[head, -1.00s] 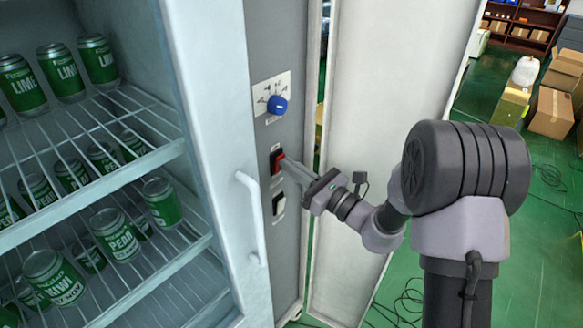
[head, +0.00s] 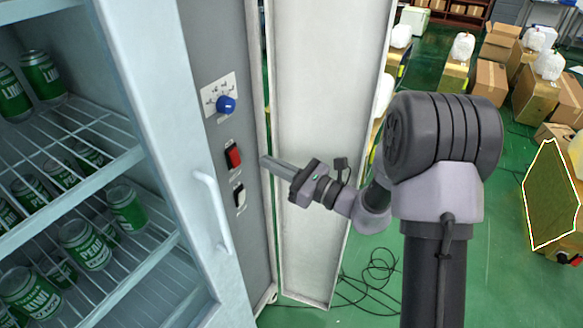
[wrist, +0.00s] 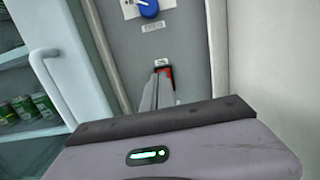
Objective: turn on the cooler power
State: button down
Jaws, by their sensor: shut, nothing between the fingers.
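The cooler's grey control panel (head: 213,60) carries a red rocker switch (head: 233,155) in a black surround. Below it is a second, black-and-white switch (head: 240,195). Above is a blue knob (head: 226,104) on a white dial plate. My gripper (head: 264,162) is shut and empty, its tips a short way to the right of the red switch, apart from it in the head view. In the wrist view the fingers (wrist: 157,88) point at the red switch (wrist: 168,72) and cover part of it. I cannot tell which way the rocker is set.
The glass-front cooler at left has a white door handle (head: 212,210) and shelves of green cans (head: 85,243). An open white panel door (head: 325,90) stands just behind my gripper. Cables (head: 370,272) lie on the green floor. Boxes (head: 490,85) stand at the right.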

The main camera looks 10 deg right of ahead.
jog(key=s+d, duration=0.2)
jog(key=d, duration=0.1)
jog(key=s+d+p, duration=0.1)
jog(key=shift+d+r, duration=0.25)
jog(key=shift+r, duration=0.15)
jog(key=s+a+r+n+g+h, duration=0.1)
jog(key=s+a+r+n+g, duration=0.1)
jog(key=s+a+n+g, duration=0.5)
jog(key=s+a+r+n+g+h, duration=0.1)
jog(key=s+a+r+n+g, duration=0.15)
jog(key=s+n, duration=0.45)
jog(key=s+d+f+n+h, duration=0.1)
jog(key=s+d+n+h, duration=0.15)
jog(key=s, duration=0.35)
jog(key=s+d+f+n+h, duration=0.1)
jog(key=s+d+h, duration=0.2)
jog(key=s+h, duration=0.15)
jog(key=s+d+r+n+t+h, duration=0.1)
jog(key=d+r+n+t+h, duration=0.1)
jog(key=d, duration=0.4)
jog(key=shift+s+d+r+n+t+h, duration=0.2)
jog(key=shift+d+r+n+t+h, duration=0.1)
jog(key=shift+n+t+h, duration=0.65)
